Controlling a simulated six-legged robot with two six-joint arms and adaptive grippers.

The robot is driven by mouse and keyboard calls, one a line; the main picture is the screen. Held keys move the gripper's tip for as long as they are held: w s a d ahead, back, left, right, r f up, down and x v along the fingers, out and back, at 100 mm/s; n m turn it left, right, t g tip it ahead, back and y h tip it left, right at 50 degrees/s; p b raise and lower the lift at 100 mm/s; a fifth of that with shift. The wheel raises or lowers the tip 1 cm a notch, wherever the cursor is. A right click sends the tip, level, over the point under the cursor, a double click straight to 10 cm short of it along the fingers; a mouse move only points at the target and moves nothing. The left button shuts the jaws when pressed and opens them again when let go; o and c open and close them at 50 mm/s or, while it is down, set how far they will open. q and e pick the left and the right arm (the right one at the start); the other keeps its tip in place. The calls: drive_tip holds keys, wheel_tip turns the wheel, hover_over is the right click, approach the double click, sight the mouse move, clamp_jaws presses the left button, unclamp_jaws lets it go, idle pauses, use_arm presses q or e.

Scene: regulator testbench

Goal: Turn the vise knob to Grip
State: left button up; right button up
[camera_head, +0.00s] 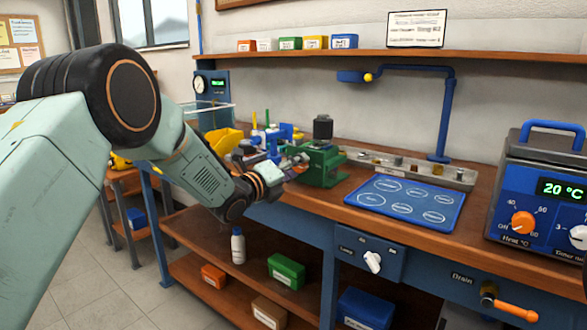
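A green vise (318,168) stands on the workbench near its front edge, with a dark cylindrical part on top. A blue panel (390,262) on the bench's front face carries a white knob (373,262), tilted slightly; its small labels are too small to read for certain. My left gripper (272,160) is just left of the vise, at bench height. Its fingers are small and overlap the things behind, so I cannot tell its opening or any contact with the vise. My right gripper is not in view.
A blue mat (407,203) with outlined circles and a metal tray (420,170) lie right of the vise. A heater box (540,185) stands far right. An orange-handled drain valve (510,306) sticks out from the bench front. Shelves below hold boxes and a white bottle (238,247).

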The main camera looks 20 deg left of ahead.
use_arm(q)
drive_tip(key=shift+o, duration=1.1)
drive_tip(key=shift+s+a, duration=0.15)
drive_tip(key=v, duration=1.1)
drive_tip(key=shift+s, duration=0.3)
